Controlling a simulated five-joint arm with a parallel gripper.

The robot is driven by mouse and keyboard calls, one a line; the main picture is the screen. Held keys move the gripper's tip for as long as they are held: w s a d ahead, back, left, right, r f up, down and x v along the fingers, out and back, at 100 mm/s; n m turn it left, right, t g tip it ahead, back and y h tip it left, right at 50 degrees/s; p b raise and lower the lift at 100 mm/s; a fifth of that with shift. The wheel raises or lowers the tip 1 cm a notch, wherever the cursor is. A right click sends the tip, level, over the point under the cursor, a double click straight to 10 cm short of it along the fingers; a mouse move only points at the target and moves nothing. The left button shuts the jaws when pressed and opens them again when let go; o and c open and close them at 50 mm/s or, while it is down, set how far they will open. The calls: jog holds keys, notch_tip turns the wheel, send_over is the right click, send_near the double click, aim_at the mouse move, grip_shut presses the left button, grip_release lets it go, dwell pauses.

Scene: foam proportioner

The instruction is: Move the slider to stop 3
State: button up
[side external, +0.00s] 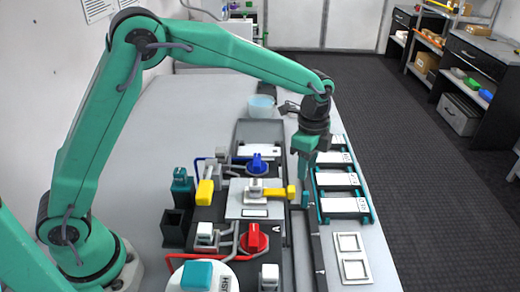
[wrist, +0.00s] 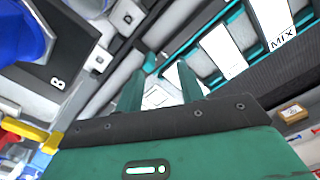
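My gripper (side external: 304,182) points down over the long dark rail (side external: 316,255) that runs along the right side of the panel. In the wrist view my gripper (wrist: 162,82) has its two teal fingers apart, with a gap between them. A pale surface shows through that gap, and I see nothing clearly gripped. I cannot pick out the slider with certainty; it may be hidden by the fingers. I cannot read any stop numbers. A yellow handle (side external: 274,192) lies just left of the fingers in the side view.
A red knob (side external: 254,238) and a blue knob (side external: 257,162) stand on the panel to the left. A teal-framed rack with white plates (side external: 343,205) lies close on the right. A pale two-window plate (side external: 351,256) lies nearer the camera. A clear cup (side external: 262,105) stands behind.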

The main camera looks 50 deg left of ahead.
aim_at(306, 193)
jog(key=m, duration=0.3)
jog(key=s+d+m, duration=0.1)
jog(key=m, duration=0.3)
jog(key=s+d+m, duration=0.1)
jog(key=m, duration=0.3)
jog(key=shift+f, duration=0.1)
jog(key=shift+f, duration=3.85)
grip_shut()
